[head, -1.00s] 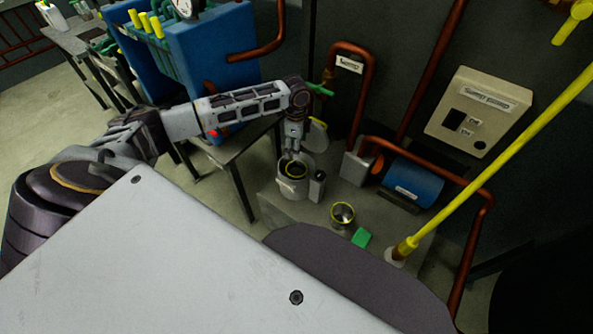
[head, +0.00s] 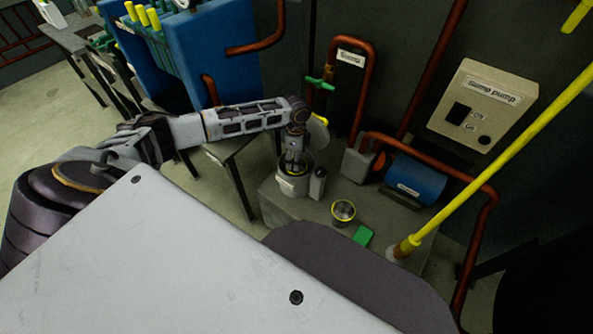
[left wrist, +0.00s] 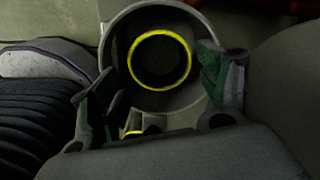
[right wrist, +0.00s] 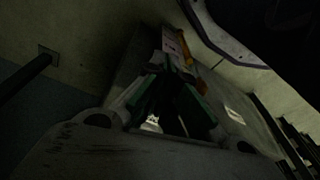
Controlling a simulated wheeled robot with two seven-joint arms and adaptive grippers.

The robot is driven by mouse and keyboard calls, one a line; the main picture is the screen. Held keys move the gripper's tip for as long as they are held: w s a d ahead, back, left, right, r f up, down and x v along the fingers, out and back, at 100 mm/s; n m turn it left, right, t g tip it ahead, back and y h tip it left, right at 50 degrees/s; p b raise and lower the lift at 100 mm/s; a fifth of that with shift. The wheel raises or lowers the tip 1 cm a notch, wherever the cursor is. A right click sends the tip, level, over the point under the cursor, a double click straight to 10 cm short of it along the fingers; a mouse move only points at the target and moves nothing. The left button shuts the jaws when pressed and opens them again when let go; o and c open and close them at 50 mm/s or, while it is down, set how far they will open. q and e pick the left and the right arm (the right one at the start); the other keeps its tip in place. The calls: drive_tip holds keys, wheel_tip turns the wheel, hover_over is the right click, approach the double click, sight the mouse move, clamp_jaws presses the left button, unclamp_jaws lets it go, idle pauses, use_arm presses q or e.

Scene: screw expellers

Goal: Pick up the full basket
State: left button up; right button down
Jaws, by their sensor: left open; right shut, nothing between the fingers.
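A round grey housing (head: 292,184) stands on the low platform, with a yellow-rimmed basket inside it. In the left wrist view the basket's yellow rim (left wrist: 188,62) shows as a full ring inside the housing's wall (left wrist: 118,30); its inside is too dark to tell the contents. My left gripper (head: 294,163) points down into the housing's mouth. Its fingers (left wrist: 155,90) are spread, with nothing held between them. A second yellow-rimmed basket (head: 343,211) stands on the platform to the right. My right gripper (right wrist: 172,95) is shut and empty, away from the housing.
A pale round lid (head: 318,134) stands raised behind the housing. A dark-topped post (head: 318,184) is close on its right. A green block (head: 363,236), a blue pump (head: 415,180), copper pipes and a slanted yellow pole (head: 500,158) lie further right.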

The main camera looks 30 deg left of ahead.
use_arm(q)
drive_tip(key=shift+f, duration=0.25)
use_arm(e)
drive_tip(key=shift+r, duration=0.15)
use_arm(q)
drive_tip(key=shift+f, duration=0.1)
wheel_tip(320, 180, down, 4)
drive_tip(key=shift+f+b, duration=0.2)
drive_tip(key=shift+b, duration=0.8)
drive_tip(key=shift+f, duration=0.3)
use_arm(e)
drive_tip(key=r, duration=0.2)
drive_tip(key=shift+w+a+r, duration=0.2)
drive_tip(key=shift+a+r, duration=0.1)
drive_tip(key=shift+a, duration=0.05)
use_arm(q)
drive_tip(key=shift+d, duration=0.1)
